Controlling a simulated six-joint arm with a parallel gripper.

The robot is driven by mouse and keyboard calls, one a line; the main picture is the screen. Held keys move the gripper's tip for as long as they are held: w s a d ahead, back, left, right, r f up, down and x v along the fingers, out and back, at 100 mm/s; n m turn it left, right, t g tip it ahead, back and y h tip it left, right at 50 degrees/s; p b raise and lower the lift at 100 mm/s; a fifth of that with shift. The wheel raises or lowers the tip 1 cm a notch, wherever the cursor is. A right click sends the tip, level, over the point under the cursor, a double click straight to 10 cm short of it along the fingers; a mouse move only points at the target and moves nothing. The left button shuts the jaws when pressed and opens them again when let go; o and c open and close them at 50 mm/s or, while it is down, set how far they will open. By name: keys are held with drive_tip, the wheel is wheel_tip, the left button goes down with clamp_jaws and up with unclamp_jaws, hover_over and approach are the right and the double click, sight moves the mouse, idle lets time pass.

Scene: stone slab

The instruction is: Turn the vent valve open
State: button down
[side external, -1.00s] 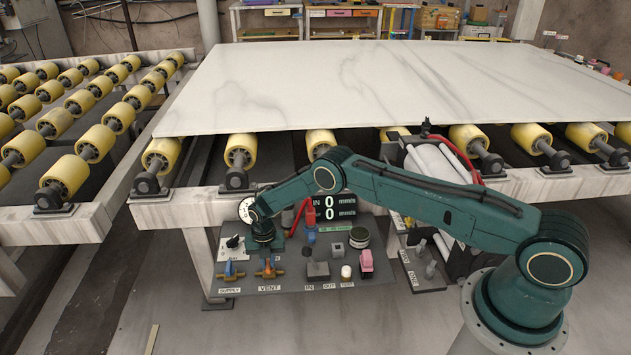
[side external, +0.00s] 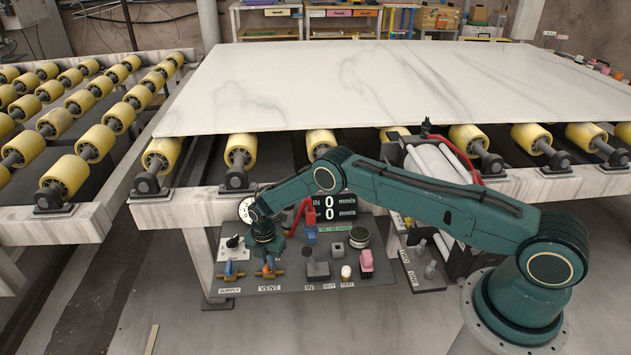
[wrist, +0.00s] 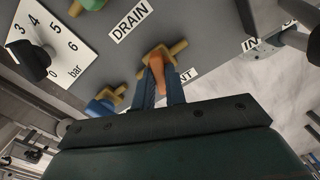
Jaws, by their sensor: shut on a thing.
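The vent valve (wrist: 157,62) has an orange handle on a brass body beside the VENT label. In the wrist view its handle lies between the two blue fingers of my gripper (wrist: 161,78). My gripper is shut on the handle. In the side view my gripper (side external: 267,264) is down at the vent valve on the dark panel and hides most of the handle. Bits of the brass body show on either side, above the VENT label (side external: 269,289).
The supply valve (side external: 229,269), with a blue handle, stands close on the left. A pressure knob (wrist: 28,61) and a green drain handle (wrist: 92,4) are nearby. Right of the vent are a grey lever (side external: 317,268) and a pink switch (side external: 366,262). The stone slab (side external: 380,90) lies on rollers behind.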

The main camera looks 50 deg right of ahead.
drive_tip(key=m, duration=0.6)
drive_tip(key=shift+d+m, duration=0.1)
drive_tip(key=shift+m, duration=0.2)
drive_tip(key=m, duration=0.6)
drive_tip(key=shift+m, duration=0.3)
drive_tip(key=c, duration=1.4)
unclamp_jaws()
drive_tip(key=shift+c, duration=0.2)
drive_tip(key=shift+r, duration=0.1)
wheel_tip(320, 180, up, 14)
drive_tip(key=shift+f, duration=0.2)
